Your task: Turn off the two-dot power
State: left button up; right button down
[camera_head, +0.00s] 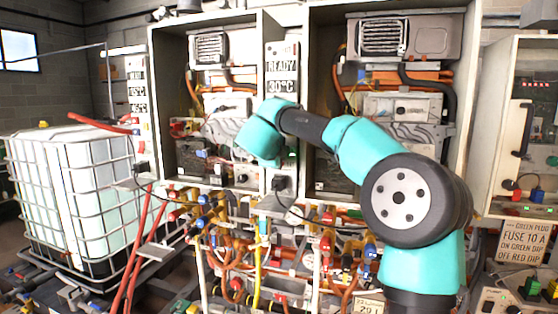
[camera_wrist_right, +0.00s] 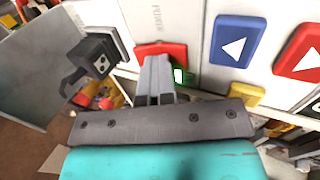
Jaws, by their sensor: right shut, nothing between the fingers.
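My right gripper (camera_wrist_right: 157,62) is shut and empty in the right wrist view. Its fingertips are at the lower part of a red button (camera_wrist_right: 172,48) marked by a POWER label on a white control panel (camera_wrist_right: 185,15); I cannot tell whether they touch. A small green-lit part (camera_wrist_right: 180,76) is just right of the fingers. A black plug-like part with two pale dots (camera_wrist_right: 97,67) is to their left. In the head view the middle white panel (camera_head: 282,65) reads READY and 30°C; my teal wrist covers its lower part and hides the fingers.
A blue arrow button (camera_wrist_right: 237,42) and a red arrow button (camera_wrist_right: 302,57) are right of the fingers. Another white panel (camera_head: 137,90) is at left. Heater cabinets, dense pipes (camera_head: 245,255), a caged white tank (camera_head: 75,190) and a right-hand box (camera_head: 500,130) surround the arm.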

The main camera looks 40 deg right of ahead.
jog(key=shift+s+d+r, duration=0.1)
jog(key=shift+s+r, duration=0.05)
jog(key=shift+r, duration=0.25)
jog(key=v, duration=1.3)
jog(key=shift+a+r, duration=0.25)
jog(key=shift+r, duration=0.1)
jog(key=shift+d, duration=0.1)
